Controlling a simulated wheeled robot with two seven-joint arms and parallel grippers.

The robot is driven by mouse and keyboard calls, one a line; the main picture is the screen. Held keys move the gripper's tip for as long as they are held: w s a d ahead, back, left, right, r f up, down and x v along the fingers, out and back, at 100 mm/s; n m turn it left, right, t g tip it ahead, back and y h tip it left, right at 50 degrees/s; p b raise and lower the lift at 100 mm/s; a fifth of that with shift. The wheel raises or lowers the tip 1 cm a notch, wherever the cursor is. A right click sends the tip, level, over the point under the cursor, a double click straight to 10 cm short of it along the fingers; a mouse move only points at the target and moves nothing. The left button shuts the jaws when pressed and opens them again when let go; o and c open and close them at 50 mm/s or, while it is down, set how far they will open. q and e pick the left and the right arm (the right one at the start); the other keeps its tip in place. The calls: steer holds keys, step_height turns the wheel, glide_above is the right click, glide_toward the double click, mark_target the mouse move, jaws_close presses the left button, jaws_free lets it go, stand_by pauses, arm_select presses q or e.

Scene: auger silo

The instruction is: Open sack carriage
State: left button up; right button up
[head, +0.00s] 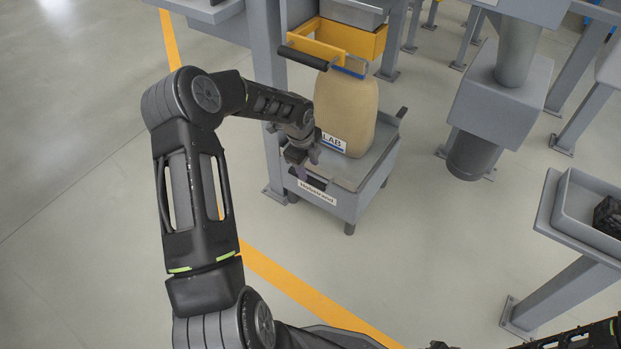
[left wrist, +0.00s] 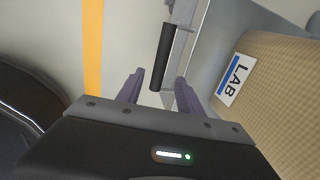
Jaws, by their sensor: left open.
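My left gripper (head: 298,165) is open at the carriage's front left. In the left wrist view, a black bar handle (left wrist: 162,57) on a grey bracket lies ahead of and partly between the open fingers (left wrist: 160,92). I cannot tell whether they touch it. My right gripper is not in view.
A yellow clamp frame (head: 345,40) with a black lever (head: 303,58) sits above the sack. A grey post (head: 268,90) stands left of the carriage. A grey chute (head: 500,95) and a side table (head: 585,225) stand to the right. Floor in front is clear.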

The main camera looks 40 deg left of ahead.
mark_target(311, 179)
arm_select(q)
steer(key=f+b, duration=0.1)
steer(key=f, duration=0.2)
steer(key=w+f+b, duration=0.1)
steer(key=f, duration=0.2)
steer(key=shift+w+f, duration=0.1)
steer(key=shift+f, duration=0.05)
jaws_close()
stand_by(1.3)
